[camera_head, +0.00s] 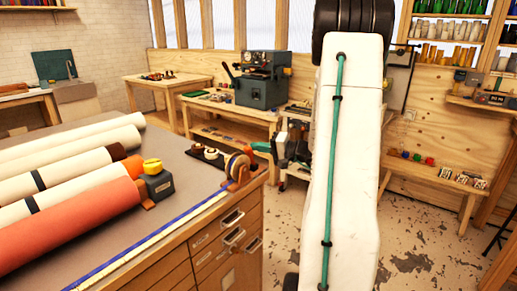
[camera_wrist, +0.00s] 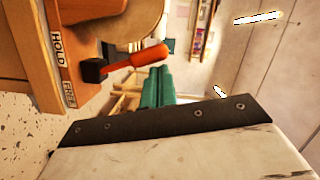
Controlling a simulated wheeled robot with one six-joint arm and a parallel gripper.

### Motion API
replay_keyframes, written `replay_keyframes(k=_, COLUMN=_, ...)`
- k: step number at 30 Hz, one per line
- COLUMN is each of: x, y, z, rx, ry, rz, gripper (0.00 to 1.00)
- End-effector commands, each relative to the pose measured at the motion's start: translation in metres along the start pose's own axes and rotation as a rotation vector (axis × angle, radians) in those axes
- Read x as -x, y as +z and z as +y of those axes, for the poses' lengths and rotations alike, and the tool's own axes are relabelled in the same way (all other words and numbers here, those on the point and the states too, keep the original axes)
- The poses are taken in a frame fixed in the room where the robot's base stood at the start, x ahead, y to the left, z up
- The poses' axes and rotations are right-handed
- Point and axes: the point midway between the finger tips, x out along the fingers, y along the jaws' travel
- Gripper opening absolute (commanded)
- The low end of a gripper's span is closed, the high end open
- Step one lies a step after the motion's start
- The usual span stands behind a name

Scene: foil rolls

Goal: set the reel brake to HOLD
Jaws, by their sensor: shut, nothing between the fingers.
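The reel brake has an orange lever (camera_wrist: 138,56) with a black block (camera_wrist: 95,70) at its left end, in the wrist view. A label strip beside it reads HOLD (camera_wrist: 58,47) above and FREE (camera_wrist: 69,95) below. The black block lies between the two words; I cannot tell which setting it is on. The reel (camera_head: 237,165) stands at the bench corner in the head view. My gripper's green fingers (camera_wrist: 155,88) are shut and empty, just below the lever in the wrist view. In the head view my gripper (camera_head: 262,147) is close right of the reel; contact is unclear.
Several large rolls (camera_head: 75,215) lie on the grey bench top at left. A yellow-topped device (camera_head: 156,180) and a dark tray (camera_head: 207,155) sit near the reel. Bench drawers (camera_head: 228,240) face the open floor (camera_head: 415,250). A machine (camera_head: 262,80) stands behind.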

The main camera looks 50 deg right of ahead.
Motion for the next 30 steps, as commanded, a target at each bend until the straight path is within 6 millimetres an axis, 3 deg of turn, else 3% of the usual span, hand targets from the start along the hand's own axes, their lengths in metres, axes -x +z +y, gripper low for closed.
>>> replay_keyframes(k=7, x=0.003, y=-0.034, z=-0.005, rx=0.004, ry=-0.004, rz=-0.011, gripper=0.00)
replay_keyframes(k=12, x=0.048, y=-0.032, z=-0.005, rx=0.001, ry=-0.002, rz=-0.006, gripper=0.00)
replay_keyframes(k=18, x=0.085, y=-0.032, z=-0.006, rx=0.002, ry=-0.003, rz=-0.008, gripper=0.00)
replay_keyframes(k=24, x=0.101, y=-0.031, z=-0.007, rx=0.002, ry=-0.004, rz=-0.011, gripper=0.00)
replay_keyframes(k=30, x=0.103, y=-0.031, z=-0.007, rx=0.002, ry=-0.004, rz=-0.012, gripper=0.00)
